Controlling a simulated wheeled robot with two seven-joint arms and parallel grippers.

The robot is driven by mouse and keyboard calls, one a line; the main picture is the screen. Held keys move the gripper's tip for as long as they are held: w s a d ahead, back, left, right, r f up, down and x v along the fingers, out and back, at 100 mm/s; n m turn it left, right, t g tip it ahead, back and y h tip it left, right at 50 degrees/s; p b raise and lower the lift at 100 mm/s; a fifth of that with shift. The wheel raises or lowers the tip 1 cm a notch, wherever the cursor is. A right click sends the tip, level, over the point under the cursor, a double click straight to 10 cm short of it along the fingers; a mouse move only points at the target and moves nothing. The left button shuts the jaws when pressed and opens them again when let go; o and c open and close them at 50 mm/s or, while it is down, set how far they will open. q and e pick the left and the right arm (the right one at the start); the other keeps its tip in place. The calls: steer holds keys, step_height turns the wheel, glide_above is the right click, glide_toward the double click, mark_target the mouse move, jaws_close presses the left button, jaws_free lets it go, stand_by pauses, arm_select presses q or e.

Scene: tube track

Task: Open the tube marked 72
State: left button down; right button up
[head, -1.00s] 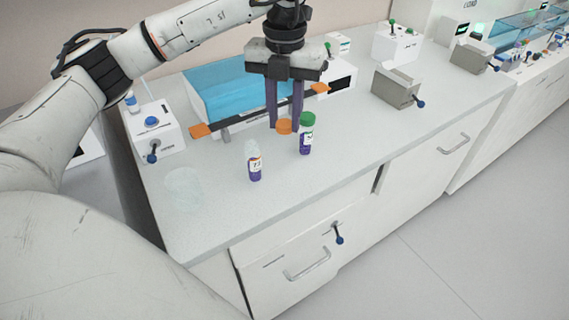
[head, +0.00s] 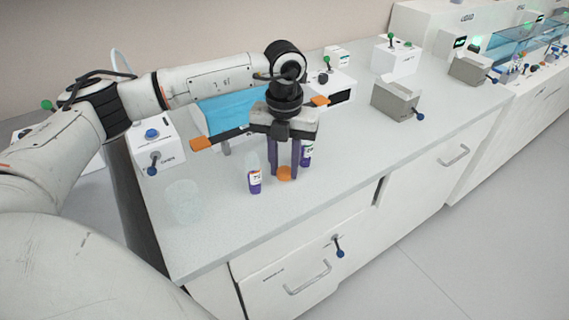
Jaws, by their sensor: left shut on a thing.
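My left gripper (head: 284,172) points down over the bench and is shut on an orange cap (head: 286,175), which sits low between its fingertips, near the bench top. I cannot tell whether the cap touches the bench. Just left of the gripper an uncapped tube (head: 255,183) stands upright, with a clear upper part, a white label and a purple lower part. Its number is too small to read surely. A second purple tube (head: 307,153) stands behind and right of the fingers, its top hidden by the gripper. My right gripper is out of view.
A clear round dish or beaker (head: 184,202) stands at the bench's front left. A white box with a blue knob (head: 153,140) is at the left. A blue-lidded device (head: 222,115) is behind my arm. A grey box (head: 396,100) stands right. The bench front is clear.

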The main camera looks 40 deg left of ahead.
mark_target(285, 171)
arm_select(q)
steer(key=shift+f, duration=0.1)
steer(key=c, duration=1.4)
jaws_free()
step_height(285, 171, up, 12)
